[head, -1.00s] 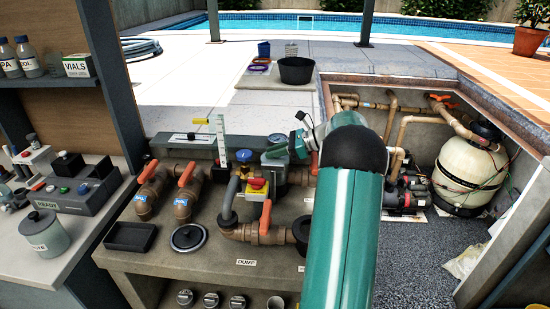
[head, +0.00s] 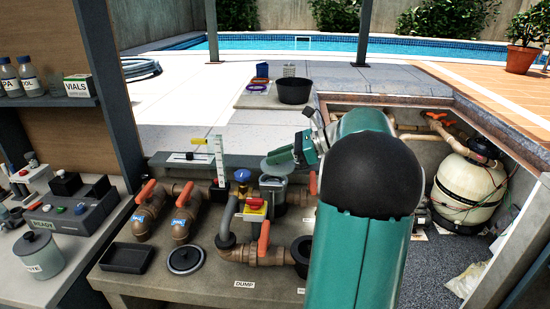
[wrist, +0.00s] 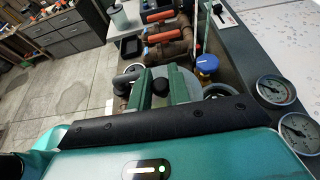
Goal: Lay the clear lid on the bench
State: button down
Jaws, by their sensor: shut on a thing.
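My gripper (head: 274,160) is shut on the black knob (wrist: 160,87) of the clear lid (head: 284,171). In the head view the lid shows as a pale see-through disc under the fingertips, above a grey strainer pot (head: 273,192). The lid looks a little tilted; I cannot tell how far it is from the pot's rim. In the wrist view the green fingers stand on either side of the knob, and most of the disc is hard to make out. The concrete bench (head: 190,283) bears the pot and pipework.
Bare bench shows along the front edge near the DUMP label (head: 244,284). Two gauges (wrist: 276,90) sit at right in the wrist view.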

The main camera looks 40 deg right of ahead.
aim_at(280, 171)
jog(key=s+a, duration=0.1)
jog(key=s+a+r, duration=0.1)
jog(key=shift+s+a+r, duration=0.1)
jog(key=shift+s+r, duration=0.2)
jog(key=shift+s, duration=0.1)
jog(key=shift+s, duration=0.1)
